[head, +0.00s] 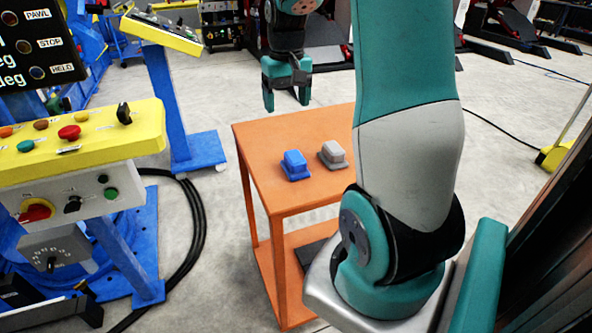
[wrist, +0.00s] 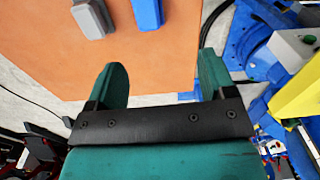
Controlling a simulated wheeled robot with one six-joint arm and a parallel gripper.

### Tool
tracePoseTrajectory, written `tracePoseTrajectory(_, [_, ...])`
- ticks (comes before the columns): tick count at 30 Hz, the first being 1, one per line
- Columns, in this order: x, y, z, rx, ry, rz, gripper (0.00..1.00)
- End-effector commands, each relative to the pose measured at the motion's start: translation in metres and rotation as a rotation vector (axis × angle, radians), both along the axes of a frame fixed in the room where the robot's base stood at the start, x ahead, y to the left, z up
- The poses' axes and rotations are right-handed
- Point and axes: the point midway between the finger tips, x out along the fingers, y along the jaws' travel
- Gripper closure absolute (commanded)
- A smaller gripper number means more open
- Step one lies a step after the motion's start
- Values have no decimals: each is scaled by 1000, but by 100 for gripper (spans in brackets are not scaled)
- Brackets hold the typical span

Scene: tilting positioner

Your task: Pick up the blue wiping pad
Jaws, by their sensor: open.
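The blue wiping pad (head: 295,165) lies on the orange table, left of a similar grey pad (head: 333,154). In the wrist view the blue pad (wrist: 148,12) is at the top edge, partly cut off, with the grey pad (wrist: 92,17) to its left. My gripper (head: 286,102) is open and empty. It hangs above and beyond the far edge of the table, apart from both pads. In the wrist view its two green fingers (wrist: 160,84) stand wide apart with only table and floor between them.
The orange table (head: 262,142) has free top around the pads and a lower shelf. A yellow and grey control panel (head: 85,135) on blue framing stands at the left, with a second yellow panel (head: 162,33) behind. Black cables (head: 197,235) lie on the floor.

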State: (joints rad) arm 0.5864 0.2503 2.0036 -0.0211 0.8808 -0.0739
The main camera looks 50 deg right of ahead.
Motion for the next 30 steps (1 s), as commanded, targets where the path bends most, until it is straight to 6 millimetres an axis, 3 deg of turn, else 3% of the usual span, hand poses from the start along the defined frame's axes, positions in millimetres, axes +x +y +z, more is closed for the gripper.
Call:
tracePoseTrajectory(1, [-3,-13,-6,-3,9,-34,23])
tracePoseTrajectory(4, [-6,-22,-16,-5,17,-58,23])
tracePoseTrajectory(18, [-6,-21,-113,-5,17,-55,23])
tracePoseTrajectory(26, [-6,-22,-133,-5,16,-55,23])
tracePoseTrajectory(30, [-7,-24,-154,-3,18,-56,23])
